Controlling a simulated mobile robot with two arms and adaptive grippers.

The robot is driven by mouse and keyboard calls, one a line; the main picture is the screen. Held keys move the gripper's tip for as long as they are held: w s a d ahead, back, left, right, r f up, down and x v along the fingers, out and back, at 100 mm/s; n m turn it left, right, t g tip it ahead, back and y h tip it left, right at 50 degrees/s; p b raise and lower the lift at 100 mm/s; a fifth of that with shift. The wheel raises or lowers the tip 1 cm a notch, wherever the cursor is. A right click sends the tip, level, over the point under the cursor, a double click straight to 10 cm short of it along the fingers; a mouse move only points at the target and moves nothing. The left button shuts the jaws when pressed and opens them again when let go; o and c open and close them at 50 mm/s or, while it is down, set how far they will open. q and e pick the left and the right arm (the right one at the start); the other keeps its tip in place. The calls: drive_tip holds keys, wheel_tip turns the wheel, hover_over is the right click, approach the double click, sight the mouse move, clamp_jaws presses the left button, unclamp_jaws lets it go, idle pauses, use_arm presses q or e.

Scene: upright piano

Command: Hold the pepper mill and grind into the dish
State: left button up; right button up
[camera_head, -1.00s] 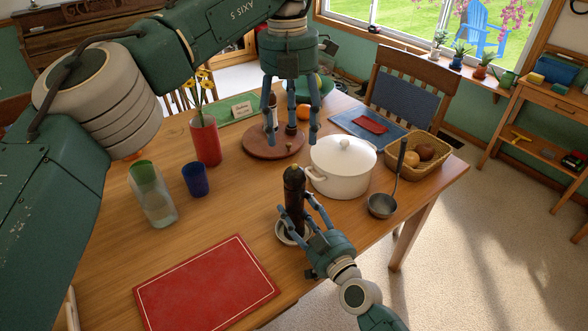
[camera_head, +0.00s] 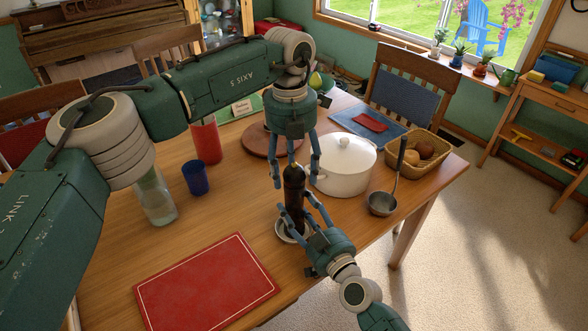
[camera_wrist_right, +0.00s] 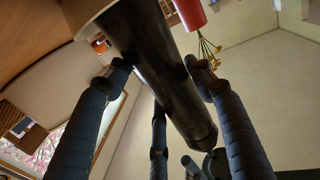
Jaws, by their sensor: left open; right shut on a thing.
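The dark pepper mill (camera_head: 294,190) stands upright over the small white dish (camera_head: 284,236) near the table's right front edge. My right gripper (camera_head: 306,212) is shut on the mill's lower body from the right. In the right wrist view the dark mill body (camera_wrist_right: 160,70) lies between the fingers of my right gripper (camera_wrist_right: 165,85). My left gripper (camera_head: 294,172) points down with its fingers spread, over and around the mill's top. I cannot tell whether its fingers touch the mill. The dish is partly hidden behind the mill and the right gripper.
A white lidded pot (camera_head: 343,168) stands just right of the left gripper. A round wooden board (camera_head: 257,140) is behind. A blue cup (camera_head: 195,178), glass bottle (camera_head: 155,200) and red mat (camera_head: 207,286) are to the left.

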use_arm(q)
drive_tip(key=shift+f, duration=0.1)
drive_tip(key=c, duration=1.2)
drive_tip(key=shift+s+m, duration=0.15)
drive_tip(key=shift+m, duration=0.45)
use_arm(e)
drive_tip(key=shift+d, duration=0.1)
use_arm(q)
drive_tip(key=shift+d+m, duration=0.1)
drive_tip(key=shift+m, duration=0.9)
drive_tip(key=m, duration=0.4)
use_arm(e)
drive_tip(key=shift+w, duration=0.1)
use_arm(q)
drive_tip(key=m, duration=0.5)
drive_tip(key=shift+w+m+y, duration=0.2)
drive_tip(key=shift+m+y, duration=0.1)
drive_tip(key=shift+m, duration=1.5)
drive_tip(key=shift+a, duration=0.2)
